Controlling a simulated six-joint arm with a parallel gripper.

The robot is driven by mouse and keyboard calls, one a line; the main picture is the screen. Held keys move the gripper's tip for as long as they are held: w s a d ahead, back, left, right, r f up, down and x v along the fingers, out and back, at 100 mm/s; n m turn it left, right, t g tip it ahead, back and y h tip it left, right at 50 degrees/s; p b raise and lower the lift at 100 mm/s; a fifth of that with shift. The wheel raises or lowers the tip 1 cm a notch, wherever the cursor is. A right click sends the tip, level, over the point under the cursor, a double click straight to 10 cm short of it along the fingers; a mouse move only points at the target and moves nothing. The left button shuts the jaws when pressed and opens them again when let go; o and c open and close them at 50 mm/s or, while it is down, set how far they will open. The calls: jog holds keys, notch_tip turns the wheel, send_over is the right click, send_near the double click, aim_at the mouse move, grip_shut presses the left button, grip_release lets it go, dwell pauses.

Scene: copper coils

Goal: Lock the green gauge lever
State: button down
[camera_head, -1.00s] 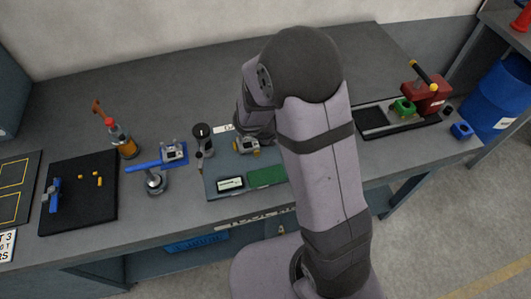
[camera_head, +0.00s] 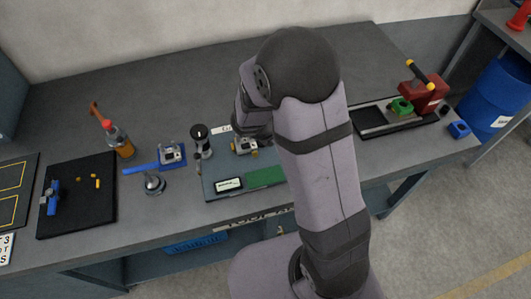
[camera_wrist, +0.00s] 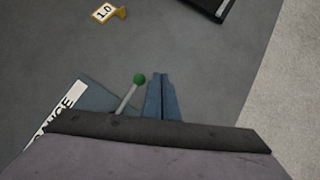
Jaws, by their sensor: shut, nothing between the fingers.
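The green gauge lever is a thin metal rod with a green ball knob (camera_wrist: 139,79) on its end, seen in the wrist view. It leans up to the right, and its lower end is hidden behind my wrist. My gripper (camera_wrist: 162,76) is just right of the lever in that view, with its blue-grey fingers together and nothing between them. I cannot tell whether a finger touches the lever. A blue-grey plate (camera_wrist: 97,101) with a partly hidden white label lies left of the lever. In the head view my arm hides the gripper and the lever.
In the head view a blue-grey base (camera_head: 225,198) carries a display and a green pad. A black tray (camera_head: 60,225), a bottle (camera_head: 121,146) and a blue-handled tool (camera_head: 153,184) are left. A red block (camera_head: 424,93) stands right.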

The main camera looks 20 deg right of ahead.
jog(key=shift+s, duration=0.1)
jog(key=shift+s+r, duration=0.1)
jog(key=shift+s, duration=0.35)
jog(key=s, duration=0.1)
jog(key=s+r, duration=0.1)
jog(key=s, duration=0.1)
jog(key=shift+s, duration=0.1)
jog(key=s+r, duration=0.6)
jog(key=r, duration=0.1)
jog(key=shift+a+r, duration=0.1)
jog(key=shift+r, duration=0.05)
